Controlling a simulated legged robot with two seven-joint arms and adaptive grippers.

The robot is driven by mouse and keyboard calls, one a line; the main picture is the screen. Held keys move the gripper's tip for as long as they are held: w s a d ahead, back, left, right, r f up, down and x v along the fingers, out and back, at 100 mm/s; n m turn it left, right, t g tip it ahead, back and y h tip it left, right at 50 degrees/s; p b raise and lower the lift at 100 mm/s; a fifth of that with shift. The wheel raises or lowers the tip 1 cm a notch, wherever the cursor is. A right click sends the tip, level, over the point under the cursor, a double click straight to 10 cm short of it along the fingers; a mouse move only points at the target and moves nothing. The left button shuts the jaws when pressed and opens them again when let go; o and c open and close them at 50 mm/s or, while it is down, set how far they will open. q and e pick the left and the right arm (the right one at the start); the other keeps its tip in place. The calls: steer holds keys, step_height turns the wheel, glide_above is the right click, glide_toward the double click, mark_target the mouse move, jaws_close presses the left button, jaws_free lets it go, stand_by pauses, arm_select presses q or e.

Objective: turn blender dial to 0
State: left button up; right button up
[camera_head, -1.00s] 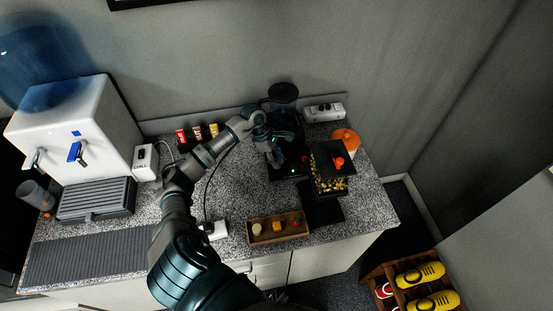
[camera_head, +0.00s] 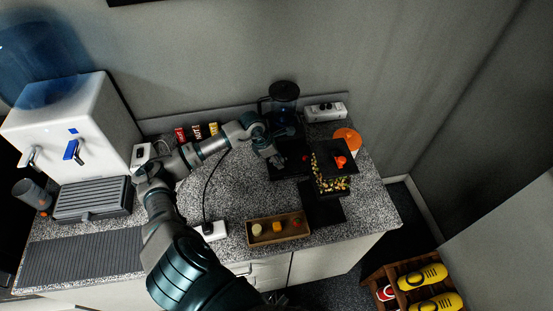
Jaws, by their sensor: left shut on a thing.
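The black blender stands at the back of the granite counter. Its dark clear jar (camera_head: 285,91) is upright, and its black base (camera_head: 292,168) lies in front of it. My left gripper (camera_head: 277,160) reaches in from the left and points down at the front of the base. It is shut, with its fingertips at the blender's dial. The dial is hidden behind the fingers, so its setting cannot be read. My right gripper is not in view.
A popcorn box with a black lid (camera_head: 333,157) stands close right of the blender, with an orange item (camera_head: 346,138) and white power strip (camera_head: 325,112) behind. A wooden tray (camera_head: 264,240) lies in front. A water dispenser (camera_head: 75,125) stands left. Bare counter shows mid-front.

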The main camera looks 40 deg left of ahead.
arm_select(q)
steer(key=shift+w, duration=0.1)
steer(key=o, duration=1)
steer(key=shift+d, duration=0.1)
steer(key=shift+c, duration=0.2)
steer(key=shift+o, duration=0.9)
steer(key=shift+w, duration=0.15)
steer(key=v, duration=1.2)
steer(key=shift+f, duration=0.1)
